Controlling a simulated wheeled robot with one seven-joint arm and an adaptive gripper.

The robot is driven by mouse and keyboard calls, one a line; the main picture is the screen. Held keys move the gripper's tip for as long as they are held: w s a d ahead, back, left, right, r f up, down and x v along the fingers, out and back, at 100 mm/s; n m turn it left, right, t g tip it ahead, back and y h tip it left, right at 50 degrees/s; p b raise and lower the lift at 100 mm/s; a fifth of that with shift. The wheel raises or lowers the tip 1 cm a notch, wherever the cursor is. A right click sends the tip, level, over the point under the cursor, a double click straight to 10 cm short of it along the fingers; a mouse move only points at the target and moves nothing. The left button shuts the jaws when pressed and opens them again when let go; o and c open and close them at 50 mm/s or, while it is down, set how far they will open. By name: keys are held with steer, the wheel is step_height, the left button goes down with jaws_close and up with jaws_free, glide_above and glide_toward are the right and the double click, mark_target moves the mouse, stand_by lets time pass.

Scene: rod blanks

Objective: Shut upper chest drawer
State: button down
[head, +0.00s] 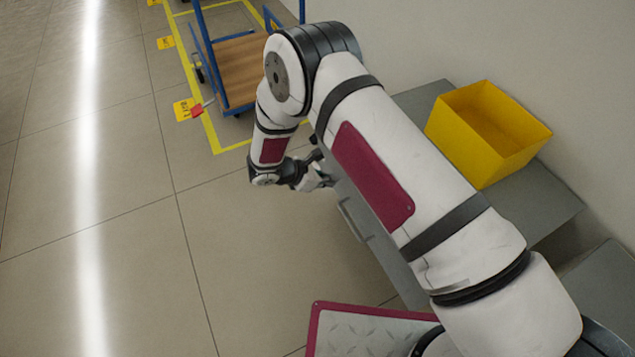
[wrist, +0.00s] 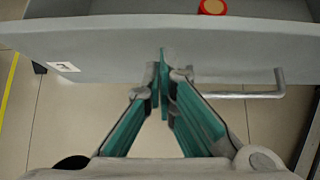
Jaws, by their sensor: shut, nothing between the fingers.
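The grey drawer front (wrist: 110,42) spans the top of the wrist view, with a white label (wrist: 62,66) at left and a bar handle (wrist: 265,94) at right. The drawer stands open; part of its inside shows behind the front's upper edge. My gripper (wrist: 163,82) is shut and empty, its fingertips at the middle of the drawer front, left of the handle. I cannot tell whether they touch it. In the head view my gripper (head: 325,178) is beside the grey chest (head: 560,190); my arm hides much of the chest and the drawer.
A round red thing with a tan top (wrist: 212,6) lies in the drawer. A yellow bin (head: 487,130) stands on the chest. A blue-framed cart (head: 240,70) stands behind, within yellow floor lines. The tiled floor (head: 120,230) at left is clear.

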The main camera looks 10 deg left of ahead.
steer(key=shift+w+d, duration=0.3)
steer(key=shift+d, duration=0.1)
steer(key=shift+d, duration=0.1)
steer(key=w+d+b, duration=0.1)
steer(key=w+d, duration=0.5)
steer(key=d, duration=0.3)
steer(key=w+d+b, duration=0.1)
steer(key=w+d, duration=0.5)
steer(key=d, duration=0.3)
steer(key=shift+w+d, duration=0.35)
steer(key=shift+d, duration=0.05)
steer(key=shift+d+r, duration=0.1)
steer(key=s+a+f+p+v, duration=0.1)
steer(key=a+f+p+v, duration=0.1)
steer(key=v, duration=1.1)
steer(key=shift+p, duration=0.4)
